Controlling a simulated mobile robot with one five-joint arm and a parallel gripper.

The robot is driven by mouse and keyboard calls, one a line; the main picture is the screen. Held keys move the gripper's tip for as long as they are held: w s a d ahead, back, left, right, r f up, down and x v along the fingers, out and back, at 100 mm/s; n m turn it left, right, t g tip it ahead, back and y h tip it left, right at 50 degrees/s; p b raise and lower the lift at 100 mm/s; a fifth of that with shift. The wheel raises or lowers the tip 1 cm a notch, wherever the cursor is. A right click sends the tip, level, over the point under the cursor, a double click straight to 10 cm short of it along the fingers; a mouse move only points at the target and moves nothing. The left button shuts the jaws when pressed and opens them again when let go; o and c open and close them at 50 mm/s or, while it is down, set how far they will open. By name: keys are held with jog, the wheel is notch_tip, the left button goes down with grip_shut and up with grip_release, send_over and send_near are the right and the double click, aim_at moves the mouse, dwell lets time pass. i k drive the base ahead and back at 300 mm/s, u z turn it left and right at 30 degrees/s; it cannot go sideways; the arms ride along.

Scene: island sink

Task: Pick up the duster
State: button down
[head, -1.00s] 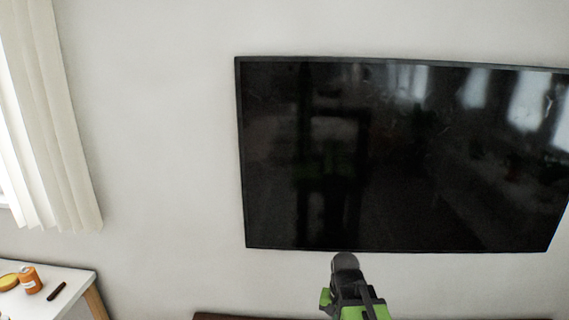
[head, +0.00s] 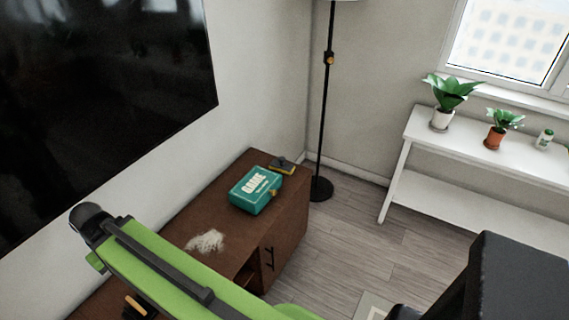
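No object is clearly recognisable as the duster in the head view. A small black-and-yellow item (head: 283,166) lies at the far end of a brown cabinet (head: 232,175), behind a teal box. A black-and-orange item (head: 138,306) shows in part at the lower left, partly covered by my arm. I cannot tell whether either is the duster. My green arm crosses the lower left and ends in a dark rounded joint. No gripper fingers show.
The teal game box (head: 256,190) and a pale dusty patch (head: 207,241) are on the cabinet. A floor lamp (head: 322,187) stands behind it. A white shelf table (head: 484,141) with plants stands at right. Wooden floor (head: 345,239) lies clear between them.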

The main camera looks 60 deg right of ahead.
aim_at(280, 165)
jog(key=u, duration=0.7)
jog(key=k, duration=0.05)
jog(key=z, duration=2.6)
